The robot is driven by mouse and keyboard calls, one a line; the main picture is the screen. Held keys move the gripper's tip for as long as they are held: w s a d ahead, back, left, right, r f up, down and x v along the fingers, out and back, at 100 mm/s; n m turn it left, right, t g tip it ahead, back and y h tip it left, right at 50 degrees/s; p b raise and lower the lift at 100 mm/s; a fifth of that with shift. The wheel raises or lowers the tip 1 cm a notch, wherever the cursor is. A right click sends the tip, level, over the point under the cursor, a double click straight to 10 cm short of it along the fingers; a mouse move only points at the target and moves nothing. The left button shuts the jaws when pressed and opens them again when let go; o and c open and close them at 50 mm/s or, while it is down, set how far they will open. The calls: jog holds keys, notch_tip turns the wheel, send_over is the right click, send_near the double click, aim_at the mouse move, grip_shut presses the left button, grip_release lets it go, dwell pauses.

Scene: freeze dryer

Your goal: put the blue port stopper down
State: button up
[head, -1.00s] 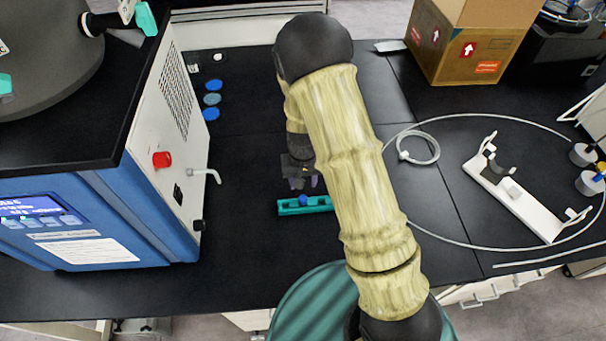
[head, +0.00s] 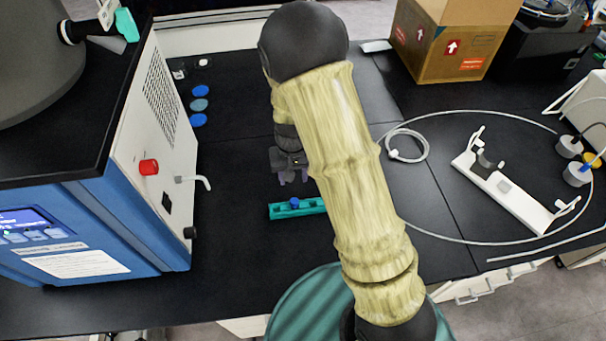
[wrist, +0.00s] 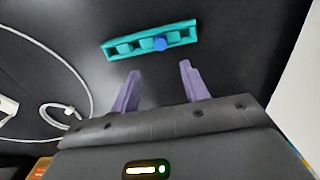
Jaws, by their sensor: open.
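The blue port stopper (head: 295,203) sits in the teal holder (head: 279,211) on the black bench. In the wrist view the stopper (wrist: 160,44) stands in the holder (wrist: 191,33), right of its middle, with other slots to its left. My gripper (head: 291,181) is open and empty, just behind the holder in the head view. In the wrist view its two purple fingers (wrist: 157,83) are spread apart, and a gap of bare bench lies between their tips and the holder. Nothing is between the fingers.
The blue and white freeze dryer (head: 95,235) stands at the left, with a red knob (head: 149,167) and a small spout on its side. Several round blue caps (head: 198,120) lie behind. A white stand (head: 505,187) and looped tubing (head: 425,147) lie at the right, near a cardboard box (head: 425,50).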

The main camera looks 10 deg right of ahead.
jog(key=s+d+r+t, duration=0.2)
jog(key=s+d+r, duration=0.7)
jog(key=s+r, duration=0.4)
jog(key=shift+d+r+t, duration=0.3)
jog(key=shift+d+r, duration=0.05)
jog(key=shift+r, duration=0.45)
jog(key=shift+s, duration=0.1)
jog(key=shift+c, duration=1)
